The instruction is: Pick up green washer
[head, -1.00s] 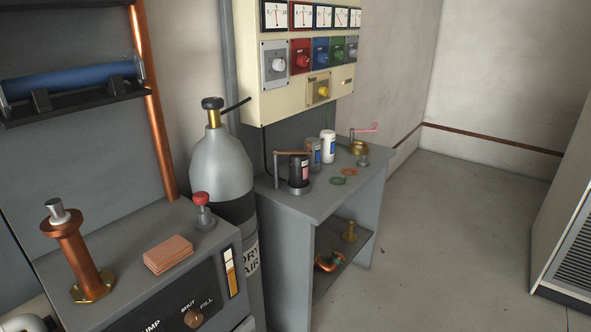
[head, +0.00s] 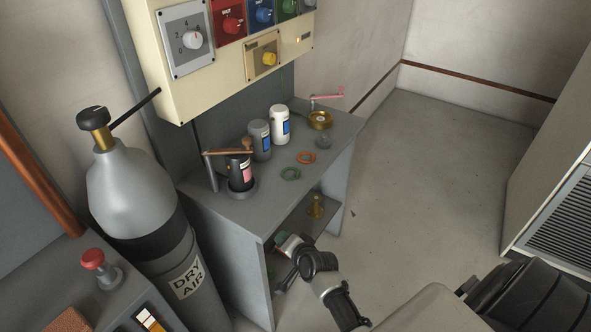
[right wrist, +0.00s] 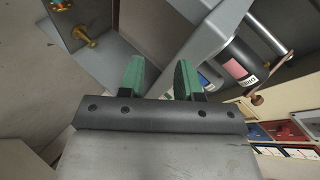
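The green washer (head: 291,174) lies flat on the grey bench top (head: 215,196) near its front edge, in the head view. I cannot make it out in the right wrist view. My right gripper (head: 276,256) is in front of the bench, below and slightly left of the washer in the picture, and apart from it. In the right wrist view its green-padded fingers (right wrist: 159,76) stand apart with nothing between them. My left gripper is not in view.
An orange washer (head: 306,157) lies just behind the green one. A dark canister (head: 240,172), a grey one (head: 260,140) and a white one (head: 279,125) stand nearby. A gas cylinder (head: 135,188) is at left. Open floor (head: 430,180) lies right.

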